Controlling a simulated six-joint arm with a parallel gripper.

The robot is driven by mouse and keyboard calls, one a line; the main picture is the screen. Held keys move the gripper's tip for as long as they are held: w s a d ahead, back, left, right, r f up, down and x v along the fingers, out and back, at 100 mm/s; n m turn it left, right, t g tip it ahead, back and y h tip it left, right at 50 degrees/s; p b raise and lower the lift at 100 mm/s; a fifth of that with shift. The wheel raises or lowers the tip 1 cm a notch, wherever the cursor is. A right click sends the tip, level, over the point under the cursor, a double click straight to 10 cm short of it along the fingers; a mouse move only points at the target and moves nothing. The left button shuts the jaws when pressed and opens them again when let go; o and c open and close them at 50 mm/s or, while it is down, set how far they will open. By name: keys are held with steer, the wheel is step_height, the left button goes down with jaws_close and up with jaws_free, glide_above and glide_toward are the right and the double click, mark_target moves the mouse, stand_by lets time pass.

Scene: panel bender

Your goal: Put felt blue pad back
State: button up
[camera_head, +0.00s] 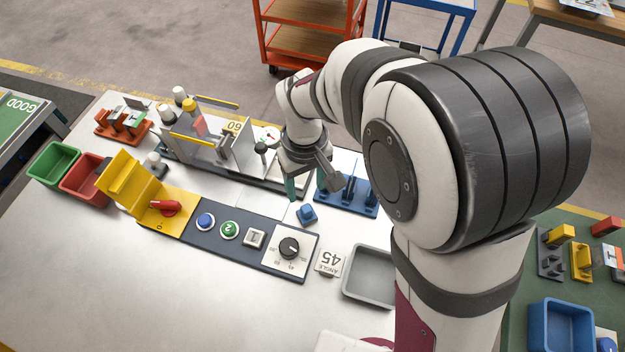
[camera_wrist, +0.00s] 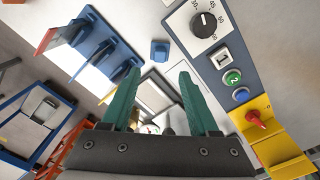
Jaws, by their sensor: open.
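A small blue block (camera_head: 307,214), which looks like the felt blue pad, lies on the metal table between the control strip and a blue rack. It also shows in the wrist view (camera_wrist: 160,50), just beyond and between my fingertips. My gripper (camera_head: 306,192) has green fingers, spread apart with nothing between them, in the wrist view (camera_wrist: 161,73). It hangs close above and behind the block, apart from it. The blue rack (camera_head: 362,207) stands right of my gripper, with several upright posts; in the wrist view (camera_wrist: 115,48) it is at upper left. My gripper partly hides the rack.
A control strip (camera_head: 262,258) with buttons and a black knob (camera_head: 289,248) lies in front of the block. A grey tray (camera_head: 370,275) and an angle card (camera_head: 329,262) are at front right. The bender (camera_head: 245,150) stands left of my gripper.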

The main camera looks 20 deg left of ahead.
steer(key=s+d+r+m, duration=0.3)
steer(key=d+r+m, duration=0.3)
steer(key=d, duration=0.4)
steer(key=s+d+r+m+y, duration=0.1)
steer(key=s+d+m, duration=0.3)
steer(key=s, duration=0.2)
steer(key=s+d+r+m, duration=0.2)
steer(key=s+d+m, duration=0.2)
steer(key=s, duration=0.2)
steer(key=shift+s+d+r+m+y, duration=0.25)
steer(key=shift+s+m+y, duration=0.05)
steer(key=shift+s+y, duration=0.1)
steer(key=shift+w, duration=0.1)
steer(key=shift+c, duration=0.2)
